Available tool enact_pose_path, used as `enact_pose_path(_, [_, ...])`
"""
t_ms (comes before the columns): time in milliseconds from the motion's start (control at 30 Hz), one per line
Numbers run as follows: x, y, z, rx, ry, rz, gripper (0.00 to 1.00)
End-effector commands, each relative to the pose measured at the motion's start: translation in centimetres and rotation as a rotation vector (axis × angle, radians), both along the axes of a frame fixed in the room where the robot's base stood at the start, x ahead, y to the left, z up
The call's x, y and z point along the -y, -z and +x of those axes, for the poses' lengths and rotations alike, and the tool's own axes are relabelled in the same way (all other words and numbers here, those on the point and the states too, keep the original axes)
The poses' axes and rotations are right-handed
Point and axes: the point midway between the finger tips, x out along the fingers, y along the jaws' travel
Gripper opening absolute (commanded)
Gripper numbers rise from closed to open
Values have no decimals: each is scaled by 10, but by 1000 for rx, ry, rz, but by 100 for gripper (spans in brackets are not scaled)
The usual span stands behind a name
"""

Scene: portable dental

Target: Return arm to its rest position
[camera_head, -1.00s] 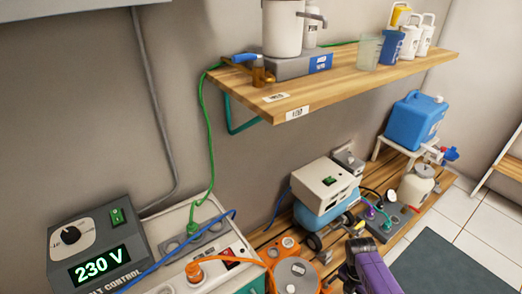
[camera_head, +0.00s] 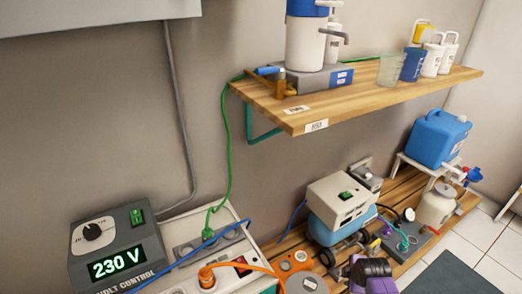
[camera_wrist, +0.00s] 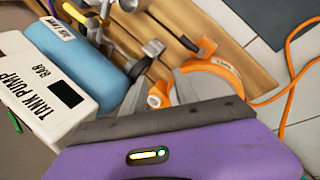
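My arm's purple end shows at the bottom right of the head view, cut by the lower edge, with my gripper (camera_head: 366,268) dark and small in front of the pump area. In the wrist view the purple body and its dark grey edge fill the bottom. My gripper's fingers are not clear enough to tell open from shut. No held object can be made out. The tank pump (camera_head: 342,200), white over a blue tank, stands beyond my gripper and also shows at the left of the wrist view (camera_wrist: 45,90).
A wooden shelf (camera_head: 385,98) on the wall carries a dispenser and several bottles. The volt control box (camera_head: 118,245) reads 230 V at the lower left. A blue canister (camera_head: 438,138) stands at right. An orange cable (camera_wrist: 288,60) lies on the floor in the wrist view.

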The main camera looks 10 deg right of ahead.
Motion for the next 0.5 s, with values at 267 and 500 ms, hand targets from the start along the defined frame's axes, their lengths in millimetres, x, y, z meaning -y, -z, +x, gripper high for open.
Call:
enact_pose_path(267, [-90,-53,-7,491,368,321,36])
enact_pose_path(500, [-138,-114,-68,767,581,612,36])
